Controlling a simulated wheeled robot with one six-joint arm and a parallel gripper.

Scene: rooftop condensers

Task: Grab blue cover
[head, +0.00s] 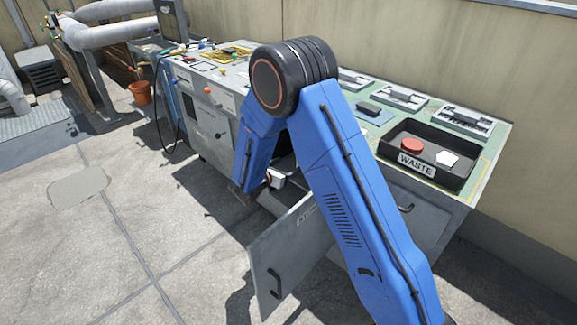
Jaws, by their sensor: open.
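I cannot pick out a blue cover with certainty. A flat blue piece (366,117) lies on the bench top right of my elbow, with a small dark block (370,107) on it. A tall blue panel (168,98) shows at the bench's left end; I cannot tell what it is. My blue arm bends over the bench front, and its forearm points down by the open cabinet. A wrist part shows low beside the forearm, but my gripper's fingers are hidden behind my arm or inside the cabinet.
An open grey cabinet door (290,255) juts out below my arm. A black waste tray (460,178) holds a red round piece (411,145) and a white piece (447,158). Several grey fixtures line the bench's back. An orange bucket (141,93) stands left. The left floor is clear.

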